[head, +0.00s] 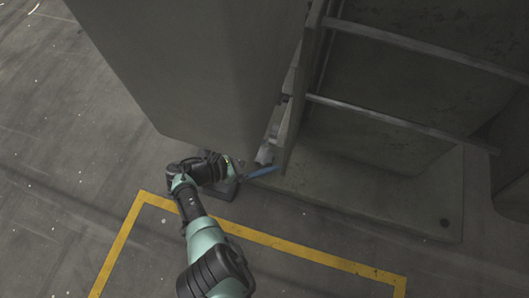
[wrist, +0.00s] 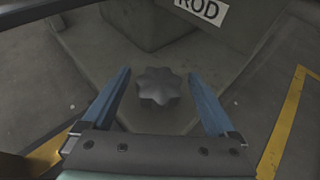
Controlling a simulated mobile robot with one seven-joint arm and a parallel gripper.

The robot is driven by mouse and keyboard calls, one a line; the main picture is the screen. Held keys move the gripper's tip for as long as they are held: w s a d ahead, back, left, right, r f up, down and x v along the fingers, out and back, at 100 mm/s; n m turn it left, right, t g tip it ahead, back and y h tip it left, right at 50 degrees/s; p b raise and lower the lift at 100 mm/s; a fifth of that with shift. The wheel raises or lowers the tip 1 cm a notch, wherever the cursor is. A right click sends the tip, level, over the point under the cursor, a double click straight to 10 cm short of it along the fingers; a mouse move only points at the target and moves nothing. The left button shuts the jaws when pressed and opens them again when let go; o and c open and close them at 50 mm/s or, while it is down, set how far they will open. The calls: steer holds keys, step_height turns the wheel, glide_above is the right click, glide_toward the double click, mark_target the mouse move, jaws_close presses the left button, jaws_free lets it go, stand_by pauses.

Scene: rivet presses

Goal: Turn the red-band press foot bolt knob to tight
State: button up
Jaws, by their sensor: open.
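A dark grey, star-shaped knob (wrist: 158,86) sits on the press foot plate (wrist: 118,73) in the wrist view. My gripper (wrist: 166,85) is open, with one blue finger to the left of the knob and one to the right. Clear gaps show between the knob and both fingers. In the head view my gripper (head: 262,171) is low beside the grey press body (head: 205,75), at the left end of the base. The knob cannot be made out in the head view. No red band shows in either view.
A white label reading "ROD" (wrist: 202,11) is above the knob. The press body and an upright plate (head: 303,90) stand close to my gripper. Metal rails (head: 400,125) cross at the right. A yellow floor line (head: 290,246) runs in front; the floor at left is clear.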

steer(key=p+v, duration=0.3)
steer(key=v, duration=0.9)
steer(key=shift+s+a, duration=0.15)
steer(key=shift+a, duration=0.05)
